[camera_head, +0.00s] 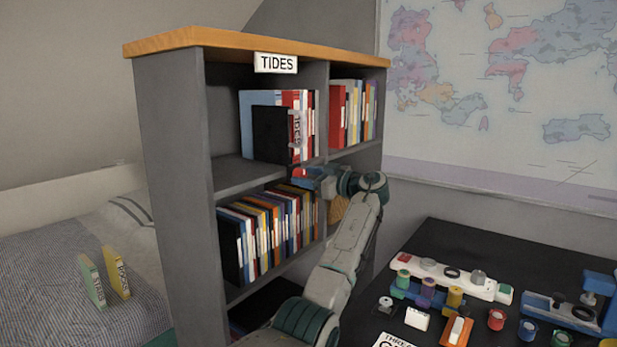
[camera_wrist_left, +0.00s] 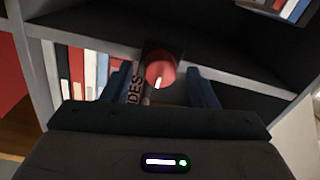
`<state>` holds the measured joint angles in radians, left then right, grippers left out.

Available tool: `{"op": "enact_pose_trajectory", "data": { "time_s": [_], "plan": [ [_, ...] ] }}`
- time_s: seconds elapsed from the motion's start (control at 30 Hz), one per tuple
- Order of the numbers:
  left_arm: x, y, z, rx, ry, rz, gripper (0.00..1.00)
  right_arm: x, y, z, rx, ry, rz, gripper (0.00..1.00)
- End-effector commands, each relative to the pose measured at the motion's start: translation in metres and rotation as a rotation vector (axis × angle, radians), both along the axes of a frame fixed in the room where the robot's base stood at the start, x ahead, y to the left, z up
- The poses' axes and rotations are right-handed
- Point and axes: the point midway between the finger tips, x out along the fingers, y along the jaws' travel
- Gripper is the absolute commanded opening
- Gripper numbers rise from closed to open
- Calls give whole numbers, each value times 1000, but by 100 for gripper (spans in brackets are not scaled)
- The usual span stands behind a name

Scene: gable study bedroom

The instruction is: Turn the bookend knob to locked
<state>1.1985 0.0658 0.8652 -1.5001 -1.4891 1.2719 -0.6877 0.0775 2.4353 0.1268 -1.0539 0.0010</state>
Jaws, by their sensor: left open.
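The bookend (camera_head: 269,135) is a black block on the upper shelf, in front of a row of books under the TIDES sign. Its round red knob (camera_wrist_left: 160,70) has a white pointer mark, which points down and slightly left in the left wrist view. My left gripper (camera_head: 309,174) is open at the shelf's front edge. In the left wrist view its two blue fingers (camera_wrist_left: 160,80) stand on either side of the knob, with gaps showing. I cannot tell how deep the fingers reach around it. No lock marking can be read. My right gripper is not in view.
The grey bookcase (camera_head: 178,170) has a wooden top and full rows of books close around my gripper. A black desk (camera_head: 450,240) at the right holds several coloured parts. A bed (camera_head: 60,250) with two books stands at the left.

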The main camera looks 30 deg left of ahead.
Motion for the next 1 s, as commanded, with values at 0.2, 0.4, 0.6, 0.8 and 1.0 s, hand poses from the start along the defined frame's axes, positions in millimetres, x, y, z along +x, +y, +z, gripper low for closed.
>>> {"op": "enact_pose_trajectory", "data": {
  "time_s": [0.2, 0.4, 0.6, 0.8, 1.0],
  "plan": [
    [0, 0, 0, 0, 0, 0, 51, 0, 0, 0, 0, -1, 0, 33],
    [0, 0, 0, 0, 0, 0, 12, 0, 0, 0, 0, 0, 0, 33],
    [0, 0, 0, 0, 6, 0, 9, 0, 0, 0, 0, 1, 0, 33],
    [0, 0, 0, 4, 59, 0, 9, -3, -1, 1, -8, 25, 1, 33],
    [0, -1, 1, 13, 185, 0, 9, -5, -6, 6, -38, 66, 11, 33]
  ]
}}
